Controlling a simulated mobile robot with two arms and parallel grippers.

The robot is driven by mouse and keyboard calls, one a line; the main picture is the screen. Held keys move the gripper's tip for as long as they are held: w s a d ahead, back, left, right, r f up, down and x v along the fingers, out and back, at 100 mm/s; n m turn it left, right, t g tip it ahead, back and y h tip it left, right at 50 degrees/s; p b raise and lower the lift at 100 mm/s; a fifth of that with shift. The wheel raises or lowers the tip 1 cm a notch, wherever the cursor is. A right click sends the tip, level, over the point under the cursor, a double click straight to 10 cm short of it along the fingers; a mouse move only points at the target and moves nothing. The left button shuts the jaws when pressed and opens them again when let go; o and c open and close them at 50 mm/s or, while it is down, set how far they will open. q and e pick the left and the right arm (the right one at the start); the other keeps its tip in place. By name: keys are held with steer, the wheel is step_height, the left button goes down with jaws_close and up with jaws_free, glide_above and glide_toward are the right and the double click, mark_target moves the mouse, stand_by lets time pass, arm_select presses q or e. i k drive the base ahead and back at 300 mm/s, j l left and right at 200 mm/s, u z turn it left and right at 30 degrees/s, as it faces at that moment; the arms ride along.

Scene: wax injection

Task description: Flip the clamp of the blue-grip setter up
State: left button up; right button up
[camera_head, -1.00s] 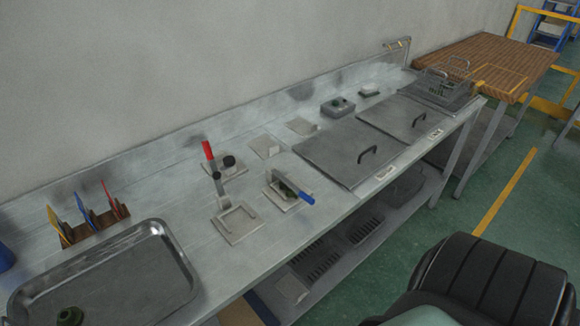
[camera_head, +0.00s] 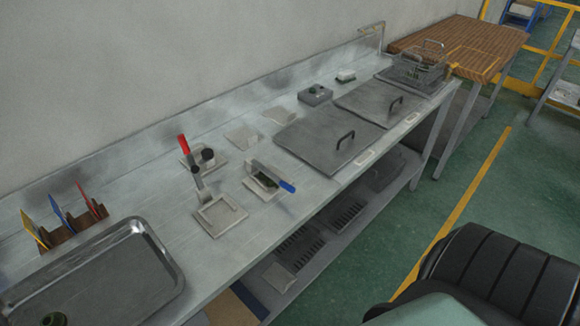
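The blue-grip setter (camera_head: 264,184) stands on the metal bench in the head view, right of the red-grip setter (camera_head: 203,158). Its blue grip (camera_head: 287,186) points right and slightly down, toward the bench's front edge, so its clamp lever lies low across the plate. A dark green piece shows under the lever, partly hidden by it. The red-grip setter's handle stands up at a tilt. Neither of my grippers is in view.
A metal tray (camera_head: 171,274) with a green piece in it and a rack (camera_head: 74,236) of coloured tools are at the left. Two dark lids with handles (camera_head: 300,150) lie to the right. A black padded shape (camera_head: 490,275) fills the lower right.

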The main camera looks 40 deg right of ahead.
mark_target(269, 175)
steer(key=z, duration=1.1)
